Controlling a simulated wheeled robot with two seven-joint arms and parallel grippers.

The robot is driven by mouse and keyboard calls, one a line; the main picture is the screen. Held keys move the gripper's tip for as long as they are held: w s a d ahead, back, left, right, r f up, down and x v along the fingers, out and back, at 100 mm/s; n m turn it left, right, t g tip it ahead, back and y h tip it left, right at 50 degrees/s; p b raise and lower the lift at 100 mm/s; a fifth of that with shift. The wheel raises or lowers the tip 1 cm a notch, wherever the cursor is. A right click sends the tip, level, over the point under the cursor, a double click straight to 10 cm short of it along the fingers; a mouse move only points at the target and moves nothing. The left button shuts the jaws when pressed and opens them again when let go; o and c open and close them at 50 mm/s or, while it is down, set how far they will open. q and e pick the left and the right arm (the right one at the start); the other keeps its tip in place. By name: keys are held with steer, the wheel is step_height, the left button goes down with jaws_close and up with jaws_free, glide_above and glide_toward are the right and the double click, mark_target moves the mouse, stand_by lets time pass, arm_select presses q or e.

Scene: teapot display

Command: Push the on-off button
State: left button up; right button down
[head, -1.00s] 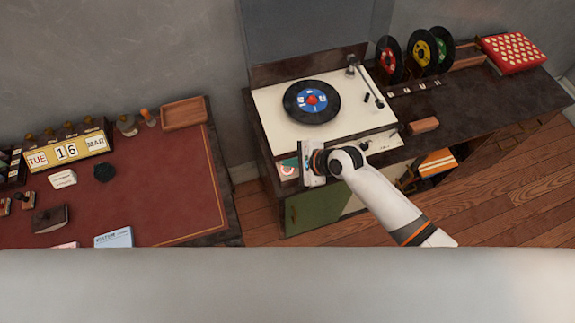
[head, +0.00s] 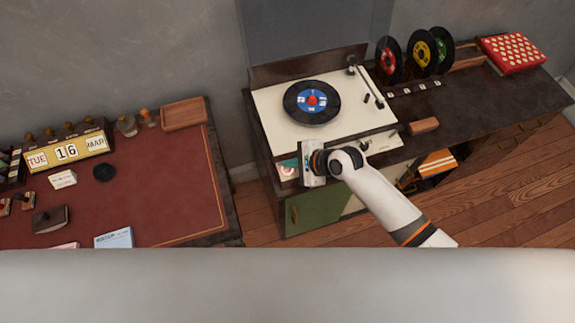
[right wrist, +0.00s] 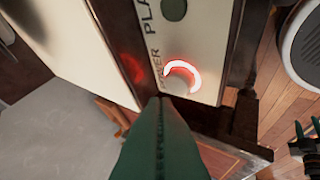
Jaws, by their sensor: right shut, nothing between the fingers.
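The record player (head: 277,130) stands on the cabinet at the back, a black record with a blue label on its platter. On its front panel, the on-off button (right wrist: 180,78) shows in the right wrist view with a glowing red-white ring, beside partly covered lettering. My right gripper (right wrist: 160,103) is shut and empty. Its green fingertips are just below and left of the button; I cannot tell if they touch it. In the head view my right gripper (head: 304,166) is at the panel's left end and hides part of it.
A red-topped desk (head: 165,205) with a calendar (head: 68,152) stands at the left. Coloured records (head: 422,52) stand upright on the cabinet, with a red dotted box (head: 514,52) farther right. A small wooden block (head: 424,125) lies right of the player.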

steer(key=shift+f, duration=0.1)
stand_by(0.6)
steer(key=shift+f, duration=0.7)
stand_by(0.4)
steer(key=shift+r+p, duration=0.85)
steer(key=shift+p, duration=0.15)
step_height(320, 180, up, 6)
steer(key=p, duration=0.7)
